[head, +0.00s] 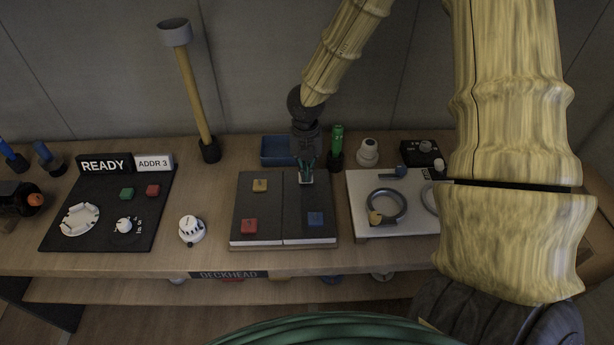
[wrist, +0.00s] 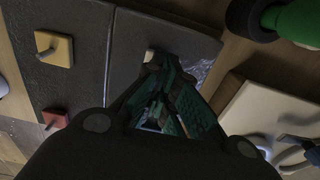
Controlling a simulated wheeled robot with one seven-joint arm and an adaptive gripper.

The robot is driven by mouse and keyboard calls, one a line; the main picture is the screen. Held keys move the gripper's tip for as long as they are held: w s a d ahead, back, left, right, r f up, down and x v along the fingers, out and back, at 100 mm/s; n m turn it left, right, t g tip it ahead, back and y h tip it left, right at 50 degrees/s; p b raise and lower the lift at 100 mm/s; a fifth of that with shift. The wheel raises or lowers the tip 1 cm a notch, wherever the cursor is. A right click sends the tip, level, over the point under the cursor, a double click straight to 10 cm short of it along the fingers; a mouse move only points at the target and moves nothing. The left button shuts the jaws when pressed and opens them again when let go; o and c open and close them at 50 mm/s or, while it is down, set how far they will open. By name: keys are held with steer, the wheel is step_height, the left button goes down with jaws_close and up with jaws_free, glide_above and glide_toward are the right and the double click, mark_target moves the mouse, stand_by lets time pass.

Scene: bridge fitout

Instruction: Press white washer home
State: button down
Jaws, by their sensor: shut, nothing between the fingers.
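The white washer (head: 306,181) is at the upper right of the dark two-leaf panel in the head view, mostly hidden under my fingertips. In the wrist view a small pale pin end (wrist: 150,54) shows just beyond the fingers. My gripper (head: 306,168) points down at the washer, shut and empty, its green fingers (wrist: 163,75) together. I cannot tell whether the tips touch the washer or how deep it sits. On the same panel are a yellow square washer (head: 260,186), a red one (head: 249,226) and a blue one (head: 315,219).
A green-topped bottle (head: 337,143) and a blue tray (head: 276,151) stand close behind my gripper. A pale board (head: 376,229) with rings lies to the right. A white dial (head: 191,229) and a black READY panel (head: 71,231) are to the left. Bare wood shows around the dial.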

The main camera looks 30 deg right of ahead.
steer(key=shift+f+b, duration=0.3)
steer(key=shift+f, duration=0.35)
steer(key=shift+r+p, duration=3.45)
steer(key=shift+r, duration=0.5)
step_height(320, 180, up, 12)
